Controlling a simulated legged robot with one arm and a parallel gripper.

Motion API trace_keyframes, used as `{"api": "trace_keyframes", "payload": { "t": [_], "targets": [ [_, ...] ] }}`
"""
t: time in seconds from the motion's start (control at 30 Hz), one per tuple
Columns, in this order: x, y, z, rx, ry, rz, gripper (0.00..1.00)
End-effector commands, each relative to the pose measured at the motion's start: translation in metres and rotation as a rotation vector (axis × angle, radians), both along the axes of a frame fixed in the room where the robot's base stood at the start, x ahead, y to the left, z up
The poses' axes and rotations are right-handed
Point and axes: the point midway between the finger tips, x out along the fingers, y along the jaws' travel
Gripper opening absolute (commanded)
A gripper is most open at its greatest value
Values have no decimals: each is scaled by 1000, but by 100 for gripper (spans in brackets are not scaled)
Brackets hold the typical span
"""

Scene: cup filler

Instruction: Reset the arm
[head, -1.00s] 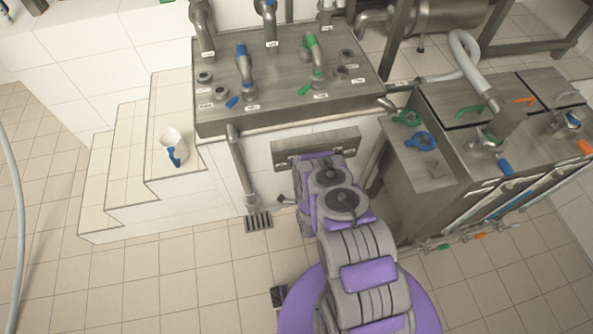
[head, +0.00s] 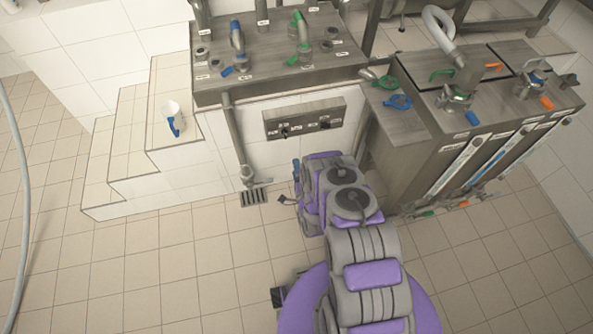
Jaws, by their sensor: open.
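My gripper (head: 287,198) is at the arm's far left side, low in front of the white tiled wall and above the floor. It is small and partly hidden by the arm links. It is open, and I see nothing held in it. A white cup (head: 172,118) with a blue handle stands on a tiled step to the left, well apart from my gripper.
White tiled steps (head: 128,150) rise at the left. A steel counter (head: 275,85) with pipes and valves stands ahead, above a control panel (head: 303,118). Steel tanks (head: 450,140) with coloured handles stand close on the right. A floor drain (head: 253,197) lies ahead.

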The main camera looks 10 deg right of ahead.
Motion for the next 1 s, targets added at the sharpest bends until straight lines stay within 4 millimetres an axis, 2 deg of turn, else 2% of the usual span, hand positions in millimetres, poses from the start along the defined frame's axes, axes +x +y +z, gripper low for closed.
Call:
{"api": "trace_keyframes", "payload": {
  "t": [0.63,0.77,1.0],
  "targets": [
    [4,0,3,-8,5,1,77],
    [21,-1,13,-55,44,7,77],
    [68,-6,51,-219,190,33,77]
  ]
}}
